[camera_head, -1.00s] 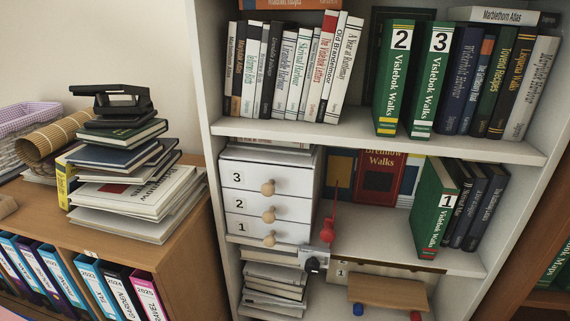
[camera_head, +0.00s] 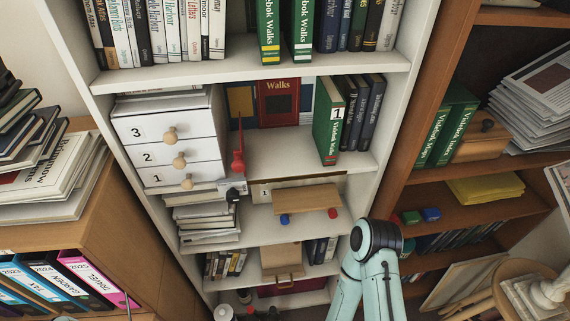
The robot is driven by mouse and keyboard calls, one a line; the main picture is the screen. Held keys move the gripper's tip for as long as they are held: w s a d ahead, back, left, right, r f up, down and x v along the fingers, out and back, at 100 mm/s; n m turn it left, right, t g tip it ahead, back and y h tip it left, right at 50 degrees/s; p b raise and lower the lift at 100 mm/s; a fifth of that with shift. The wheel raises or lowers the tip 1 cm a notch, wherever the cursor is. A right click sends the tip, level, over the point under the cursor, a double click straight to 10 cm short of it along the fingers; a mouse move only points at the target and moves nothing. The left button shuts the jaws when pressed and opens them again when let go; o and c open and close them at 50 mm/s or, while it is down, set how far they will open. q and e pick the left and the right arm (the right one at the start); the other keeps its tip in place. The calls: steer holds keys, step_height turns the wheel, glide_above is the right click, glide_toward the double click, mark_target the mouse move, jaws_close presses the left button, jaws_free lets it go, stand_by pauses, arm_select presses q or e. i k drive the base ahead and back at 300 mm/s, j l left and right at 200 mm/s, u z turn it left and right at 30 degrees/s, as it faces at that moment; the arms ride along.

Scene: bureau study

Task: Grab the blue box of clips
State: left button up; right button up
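A small blue box (camera_head: 431,214) sits on a shelf of the brown bookcase at the right. It looks like the box of clips, but it is too small to read. A green box (camera_head: 411,217) stands just left of it, with a small red item (camera_head: 393,222) further left. One of my arms, teal and white, rises from the bottom centre, left of these boxes. Its gripper is out of the picture. My other gripper is not in view either.
A white bookcase (camera_head: 250,73) with books and a numbered drawer unit (camera_head: 168,145) fills the middle. A round wooden table (camera_head: 520,285) with papers stands at lower right.

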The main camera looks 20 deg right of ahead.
mark_target(430, 214)
steer(key=k+l+z, duration=0.1)
steer(key=l+z, duration=0.25)
steer(key=z, duration=0.15)
steer(key=l+z, duration=0.7)
steer(key=z, duration=0.25)
